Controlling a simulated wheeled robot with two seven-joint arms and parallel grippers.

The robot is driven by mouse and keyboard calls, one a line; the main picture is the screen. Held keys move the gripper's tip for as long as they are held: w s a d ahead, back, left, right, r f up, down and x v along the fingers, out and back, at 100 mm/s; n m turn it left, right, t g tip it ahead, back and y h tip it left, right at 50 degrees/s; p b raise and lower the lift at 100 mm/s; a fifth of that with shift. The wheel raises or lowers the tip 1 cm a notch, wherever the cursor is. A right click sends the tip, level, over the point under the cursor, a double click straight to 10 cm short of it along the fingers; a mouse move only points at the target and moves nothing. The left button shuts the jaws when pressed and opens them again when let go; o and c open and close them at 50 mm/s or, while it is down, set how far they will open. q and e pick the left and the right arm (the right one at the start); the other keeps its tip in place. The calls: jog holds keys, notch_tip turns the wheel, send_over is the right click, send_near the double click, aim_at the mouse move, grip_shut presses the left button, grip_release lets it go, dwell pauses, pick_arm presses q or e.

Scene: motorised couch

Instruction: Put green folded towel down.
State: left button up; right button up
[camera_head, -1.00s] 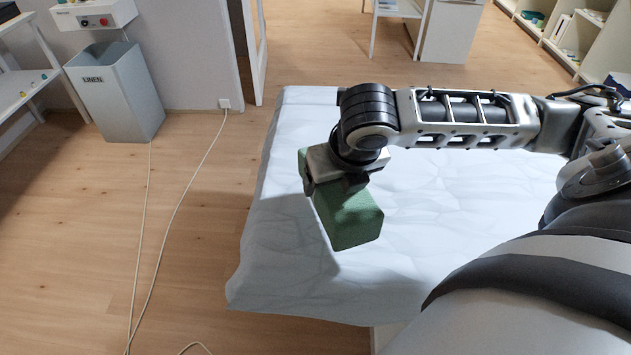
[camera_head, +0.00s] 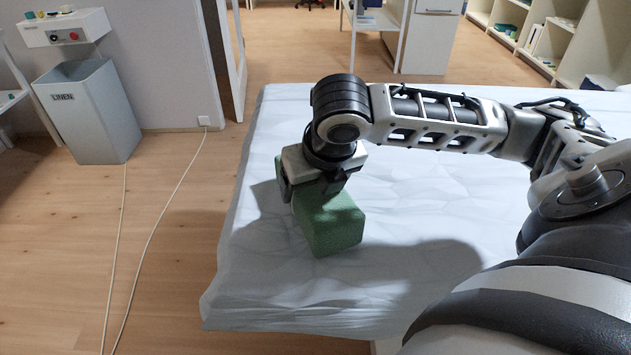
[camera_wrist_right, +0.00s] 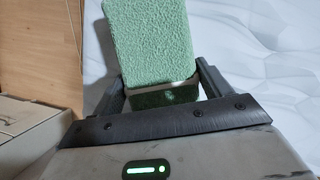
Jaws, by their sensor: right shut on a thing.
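The green folded towel (camera_head: 328,221) is a textured block at the left part of the white-sheeted couch (camera_head: 420,235). My right gripper (camera_head: 315,190) is shut on it from above. In the right wrist view the towel (camera_wrist_right: 150,45) sits between the two fingers of my right gripper (camera_wrist_right: 158,90). The towel is at or very near the sheet; I cannot tell whether its underside, which is hidden, touches. My left gripper is not in view.
A grey linen bin (camera_head: 88,110) stands on the floor at the left below a wall control box (camera_head: 66,28). Cables (camera_head: 165,205) run across the wooden floor. The couch around the towel is clear. Shelves (camera_head: 535,40) stand at the back right.

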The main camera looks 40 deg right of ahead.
jog(key=o, duration=1.1)
jog(key=shift+c, duration=0.2)
jog(key=shift+s+r, duration=0.1)
jog(key=shift+r, duration=0.25)
jog(key=p+v, duration=0.3)
jog(key=v, duration=0.7)
jog(key=shift+a+r+p, duration=0.1)
jog(key=shift+r+p, duration=0.2)
jog(key=shift+p, duration=0.1)
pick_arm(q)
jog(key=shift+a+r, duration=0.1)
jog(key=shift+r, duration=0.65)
pick_arm(e)
jog(key=shift+s+r, duration=0.25)
jog(key=shift+r, duration=0.05)
